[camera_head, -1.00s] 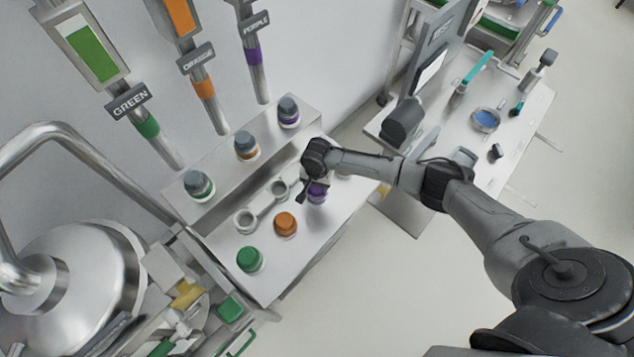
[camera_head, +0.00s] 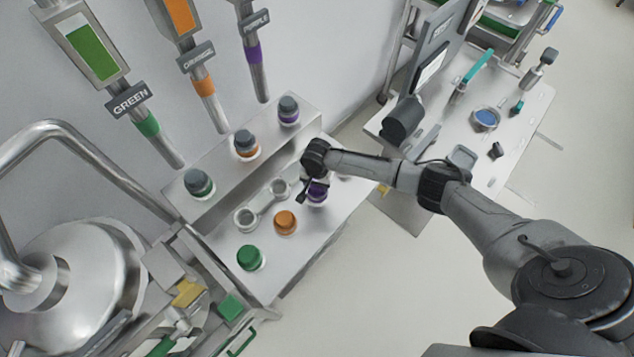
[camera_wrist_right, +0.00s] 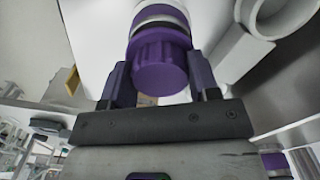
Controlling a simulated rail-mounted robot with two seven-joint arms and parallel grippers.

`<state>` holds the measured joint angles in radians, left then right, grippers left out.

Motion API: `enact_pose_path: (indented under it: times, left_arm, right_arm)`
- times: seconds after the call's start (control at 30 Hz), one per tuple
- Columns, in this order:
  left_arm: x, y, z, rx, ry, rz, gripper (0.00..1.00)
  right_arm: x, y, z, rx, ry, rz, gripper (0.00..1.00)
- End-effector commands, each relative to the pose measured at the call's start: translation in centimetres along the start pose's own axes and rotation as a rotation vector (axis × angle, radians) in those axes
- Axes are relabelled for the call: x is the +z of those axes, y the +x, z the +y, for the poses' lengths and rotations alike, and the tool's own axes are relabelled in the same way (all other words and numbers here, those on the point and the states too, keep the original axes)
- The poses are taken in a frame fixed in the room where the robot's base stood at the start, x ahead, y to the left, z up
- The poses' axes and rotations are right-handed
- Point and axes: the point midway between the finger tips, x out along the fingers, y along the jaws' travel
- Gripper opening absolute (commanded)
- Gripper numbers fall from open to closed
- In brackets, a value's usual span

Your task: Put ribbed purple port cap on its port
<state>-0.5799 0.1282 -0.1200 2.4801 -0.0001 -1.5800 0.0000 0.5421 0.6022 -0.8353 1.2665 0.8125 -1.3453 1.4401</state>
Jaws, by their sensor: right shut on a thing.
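The ribbed purple cap (camera_wrist_right: 160,65) sits between the two fingers of my right gripper (camera_wrist_right: 160,90) in the right wrist view. The gripper is shut on it. A white and purple body shows directly beyond the cap in that view; whether the cap is seated on it I cannot tell. In the head view the purple cap (camera_head: 317,192) is partly hidden under my right gripper (camera_head: 313,180), over the metal bench. An orange cap (camera_head: 285,222) and a green cap (camera_head: 250,258) stand on the bench to its lower left. My left gripper is not in view.
White ring-shaped ports (camera_head: 245,218) lie along a bar on the bench (camera_head: 285,270). Grey-topped green, orange and purple fittings (camera_head: 289,111) stand on the raised shelf behind. A second table (camera_head: 535,95) with tools stands at right. A steel vessel (camera_head: 90,270) is at lower left.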

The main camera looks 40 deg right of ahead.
Motion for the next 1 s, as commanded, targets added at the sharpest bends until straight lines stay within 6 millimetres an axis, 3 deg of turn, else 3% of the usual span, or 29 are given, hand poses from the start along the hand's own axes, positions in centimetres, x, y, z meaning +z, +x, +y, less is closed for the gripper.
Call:
enact_pose_path:
  times: [1.0]
  left_arm:
    - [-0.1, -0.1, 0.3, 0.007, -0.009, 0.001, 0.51]
  right_arm:
    - [0.0, 1.1, 0.1, 0.001, 0.001, 0.001, 0.23]
